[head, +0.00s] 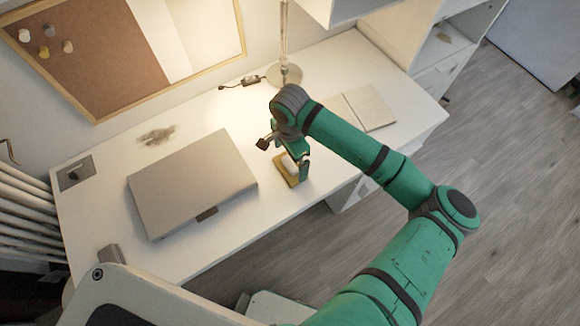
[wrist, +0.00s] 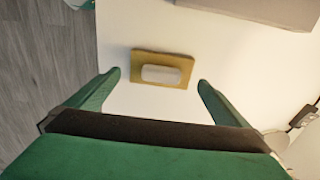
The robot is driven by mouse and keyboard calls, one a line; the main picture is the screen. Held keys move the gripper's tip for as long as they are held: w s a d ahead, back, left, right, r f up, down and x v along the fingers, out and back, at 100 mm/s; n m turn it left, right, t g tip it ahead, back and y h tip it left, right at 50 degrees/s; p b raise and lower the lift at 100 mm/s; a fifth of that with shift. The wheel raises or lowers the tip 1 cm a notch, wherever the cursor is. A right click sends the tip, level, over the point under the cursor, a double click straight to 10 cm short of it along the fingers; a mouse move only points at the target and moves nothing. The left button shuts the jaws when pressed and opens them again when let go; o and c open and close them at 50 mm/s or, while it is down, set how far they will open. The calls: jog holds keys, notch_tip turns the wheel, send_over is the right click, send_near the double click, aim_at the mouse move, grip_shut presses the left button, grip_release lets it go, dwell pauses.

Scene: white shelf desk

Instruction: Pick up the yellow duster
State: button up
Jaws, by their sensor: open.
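The yellow duster (head: 284,177) lies on the white desk, just right of the grey laptop, partly hidden by my gripper in the head view. In the wrist view the duster (wrist: 161,57) is a flat yellow rectangle with a pale rounded block (wrist: 161,74) on top. My gripper (head: 296,158) is above the desk at the duster in the head view. In the wrist view the two green fingers of my gripper (wrist: 158,80) are wide apart, with the duster between and slightly beyond their tips. Nothing is held.
A closed grey laptop (head: 190,183) lies left of the duster. An open notebook (head: 367,106) lies to the right, and a lamp base (head: 284,75) stands behind. The white desk (head: 250,235) is bare in front, near its front edge.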

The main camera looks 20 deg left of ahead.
aim_at(290, 163)
jog(key=shift+w+f, duration=0.1)
jog(key=shift+f, duration=2.65)
jog(key=c, duration=0.7)
